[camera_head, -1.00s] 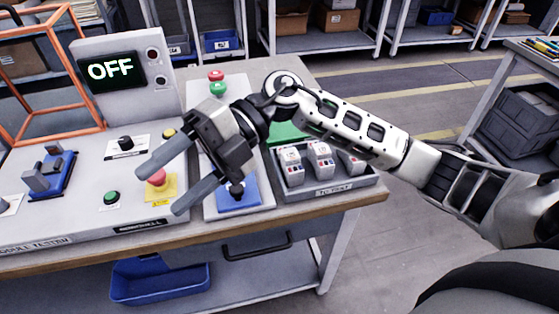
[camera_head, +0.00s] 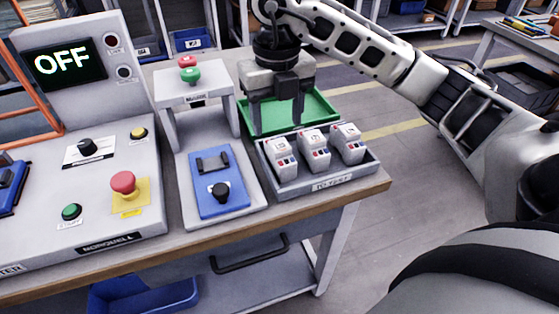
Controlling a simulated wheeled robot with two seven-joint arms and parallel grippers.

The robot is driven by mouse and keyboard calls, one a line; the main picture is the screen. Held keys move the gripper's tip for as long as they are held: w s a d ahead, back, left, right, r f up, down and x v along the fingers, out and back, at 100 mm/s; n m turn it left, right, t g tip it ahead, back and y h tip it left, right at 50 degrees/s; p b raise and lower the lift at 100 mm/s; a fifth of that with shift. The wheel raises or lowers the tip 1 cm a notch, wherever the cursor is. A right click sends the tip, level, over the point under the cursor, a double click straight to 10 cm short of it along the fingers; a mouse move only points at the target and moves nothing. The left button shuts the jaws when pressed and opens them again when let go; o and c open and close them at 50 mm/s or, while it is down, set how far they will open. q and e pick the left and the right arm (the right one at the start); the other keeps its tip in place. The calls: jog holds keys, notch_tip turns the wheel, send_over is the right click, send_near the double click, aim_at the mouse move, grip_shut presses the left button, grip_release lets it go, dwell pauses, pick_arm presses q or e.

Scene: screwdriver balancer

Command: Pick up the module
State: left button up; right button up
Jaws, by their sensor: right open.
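Three white modules with small red and blue marks stand in a row in a grey tray (camera_head: 330,184) labelled "TO TEST" at the bench's right front: a left module (camera_head: 281,160), a middle module (camera_head: 314,151) and a right module (camera_head: 348,144). My right gripper (camera_head: 277,124) points down, open, with its two fingers spread apart and nothing seen between them. It is behind and above the left and middle modules, in front of part of the green tray. Its exact height over the trays is hard to tell. My left gripper is out of view.
A green tray (camera_head: 323,102) lies behind the grey tray. Left of them stands a grey press-like stand (camera_head: 190,92) with red and green buttons and a blue fixture (camera_head: 219,180). A control panel (camera_head: 102,170) with an "OFF" screen (camera_head: 64,62) is farther left.

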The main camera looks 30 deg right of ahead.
aim_at(280, 145)
jog(key=shift+s+d+f, duration=0.1)
jog(key=shift+s+f, duration=0.05)
jog(key=shift+f, duration=1.55)
jog(key=shift+s+f, duration=0.1)
jog(key=shift+f, duration=1.6)
jog(key=c, duration=1.2)
